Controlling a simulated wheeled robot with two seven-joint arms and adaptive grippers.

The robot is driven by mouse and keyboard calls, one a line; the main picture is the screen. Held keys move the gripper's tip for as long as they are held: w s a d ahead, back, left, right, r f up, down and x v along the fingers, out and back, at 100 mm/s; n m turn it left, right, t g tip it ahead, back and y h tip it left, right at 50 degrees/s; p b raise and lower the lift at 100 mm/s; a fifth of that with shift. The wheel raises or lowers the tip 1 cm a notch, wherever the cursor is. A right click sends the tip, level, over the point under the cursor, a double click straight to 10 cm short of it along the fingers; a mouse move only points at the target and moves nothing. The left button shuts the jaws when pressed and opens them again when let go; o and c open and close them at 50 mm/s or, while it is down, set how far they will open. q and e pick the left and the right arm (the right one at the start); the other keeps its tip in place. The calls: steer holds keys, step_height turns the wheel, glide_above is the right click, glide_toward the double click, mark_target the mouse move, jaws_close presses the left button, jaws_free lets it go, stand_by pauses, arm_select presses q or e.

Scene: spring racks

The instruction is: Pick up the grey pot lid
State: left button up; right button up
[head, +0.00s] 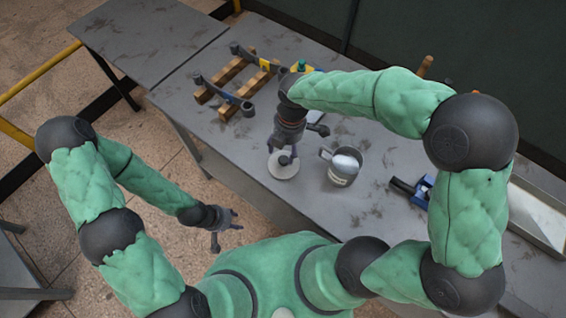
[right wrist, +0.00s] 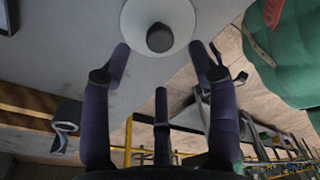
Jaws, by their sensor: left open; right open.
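The grey pot lid (head: 279,172) is a pale round disc with a dark knob, lying flat on the grey table. It also shows at the top of the right wrist view (right wrist: 140,22), its knob facing the camera. My right gripper (head: 293,148) is open over the lid in the head view. My left gripper (head: 226,228) is open and empty, off the table's front edge.
A grey pot (head: 342,172) with a pale thing in its mouth stands just right of the lid. A wooden rack (head: 232,78) with dark metal parts lies behind left. A blue and black tool (head: 413,190) and a metal tray (head: 537,218) are at right.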

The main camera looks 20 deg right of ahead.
mark_target(284, 159)
steer(key=f+b, duration=0.1)
steer(key=f, duration=0.2)
steer(key=f+b, duration=0.1)
steer(key=f, duration=0.2)
steer(key=shift+s+a+f+b, duration=0.15)
steer(key=shift+a+f+b, duration=0.05)
steer(key=shift+b, duration=0.1)
jaws_close()
